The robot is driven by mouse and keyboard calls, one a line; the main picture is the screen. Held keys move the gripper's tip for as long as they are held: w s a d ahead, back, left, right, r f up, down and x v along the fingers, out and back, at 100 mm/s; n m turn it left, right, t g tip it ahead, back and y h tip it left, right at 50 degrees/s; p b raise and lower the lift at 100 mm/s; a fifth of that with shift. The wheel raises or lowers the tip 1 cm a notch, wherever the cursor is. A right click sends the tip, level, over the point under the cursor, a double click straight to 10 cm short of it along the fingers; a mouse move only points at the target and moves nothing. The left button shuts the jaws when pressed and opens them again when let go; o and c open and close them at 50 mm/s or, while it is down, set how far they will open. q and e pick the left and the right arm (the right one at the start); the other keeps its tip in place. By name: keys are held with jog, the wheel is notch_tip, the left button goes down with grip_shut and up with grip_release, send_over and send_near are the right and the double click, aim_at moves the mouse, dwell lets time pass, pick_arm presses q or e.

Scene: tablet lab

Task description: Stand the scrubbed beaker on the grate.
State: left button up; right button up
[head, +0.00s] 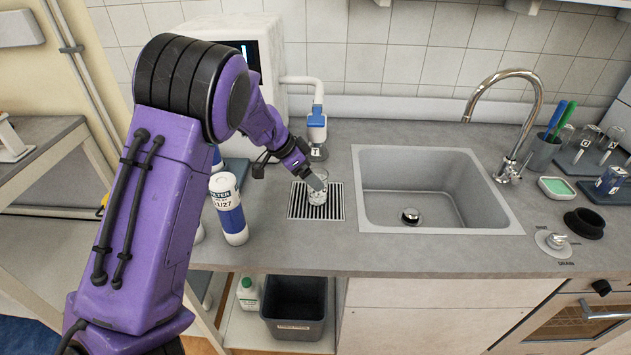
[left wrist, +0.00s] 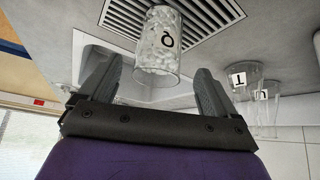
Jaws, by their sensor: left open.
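The clear glass beaker (head: 317,197) stands on the dark slotted grate (head: 295,211) left of the sink. In the left wrist view the beaker (left wrist: 158,48) bears a letter Q label, looks speckled with white, and has the grate (left wrist: 222,14) behind it. My left gripper (head: 314,182) is over the grate at the beaker. In the left wrist view its two fingers (left wrist: 152,82) are spread on either side of the beaker, with visible gaps, so it is open and not holding it. My right gripper is not in view.
The empty sink (head: 440,165) with a curved faucet (head: 537,95) lies right of the grate. Labelled glassware (head: 587,140) stands at the far right.

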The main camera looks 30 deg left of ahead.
pick_arm(q)
jog(key=v, duration=0.7)
jog(key=shift+s+r, duration=0.25)
jog(key=shift+r, duration=0.1)
